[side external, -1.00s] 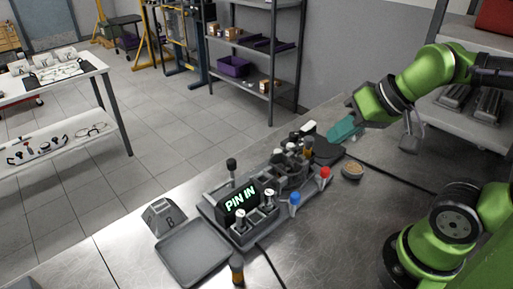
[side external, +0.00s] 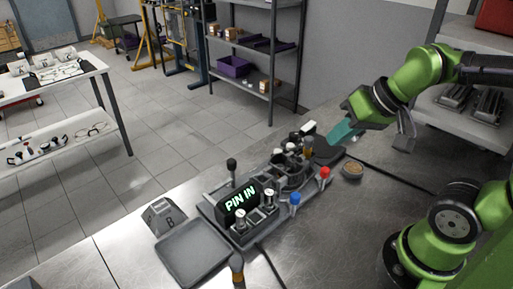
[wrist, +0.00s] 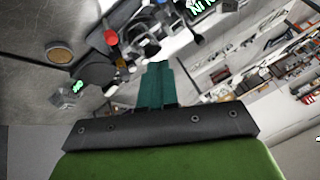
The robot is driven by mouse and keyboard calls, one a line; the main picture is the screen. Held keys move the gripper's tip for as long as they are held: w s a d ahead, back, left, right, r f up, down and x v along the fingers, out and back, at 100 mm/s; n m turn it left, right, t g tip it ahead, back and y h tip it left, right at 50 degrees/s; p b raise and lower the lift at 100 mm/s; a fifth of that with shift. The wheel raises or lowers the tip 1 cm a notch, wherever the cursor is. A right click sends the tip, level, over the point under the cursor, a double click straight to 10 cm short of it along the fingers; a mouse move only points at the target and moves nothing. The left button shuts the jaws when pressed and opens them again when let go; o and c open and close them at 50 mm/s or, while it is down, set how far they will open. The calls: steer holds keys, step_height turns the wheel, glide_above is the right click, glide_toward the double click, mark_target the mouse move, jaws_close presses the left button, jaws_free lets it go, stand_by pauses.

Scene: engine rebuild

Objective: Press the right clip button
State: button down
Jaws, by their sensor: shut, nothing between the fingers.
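The grey work fixture (side external: 222,221) stands on the steel bench with a lit display (side external: 239,200) reading "PIN IN". A red-topped button (side external: 324,172) stands at the right of its front edge and a blue-topped one (side external: 295,198) stands to the left of it. Which one is the clip button I cannot tell. The red top also shows in the wrist view (wrist: 111,37). My gripper (side external: 335,138) has teal fingers, shut and empty, above and behind the fixture's right end. In the wrist view its fingertips (wrist: 156,66) point toward the fixture.
A round bowl-like dish (side external: 352,169) sits on the bench right of the red top. An empty grey tray (side external: 193,252) and a lettered block (side external: 164,215) lie at the left. A black lever (side external: 231,166) stands upright behind the display. Cables cross the bench.

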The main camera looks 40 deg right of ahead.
steer(key=w+d+f+n+h, duration=0.4)
steer(key=w+d+n+h, duration=0.2)
steer(key=w+d, duration=0.75)
steer(key=w+a+f+n+t+y, duration=0.2)
steer(key=w+a+n+y, duration=0.4)
steer(key=n, duration=0.4)
steer(key=shift+x, duration=1)
steer(key=shift+f, duration=4.4)
steer(key=shift+f, duration=0.4)
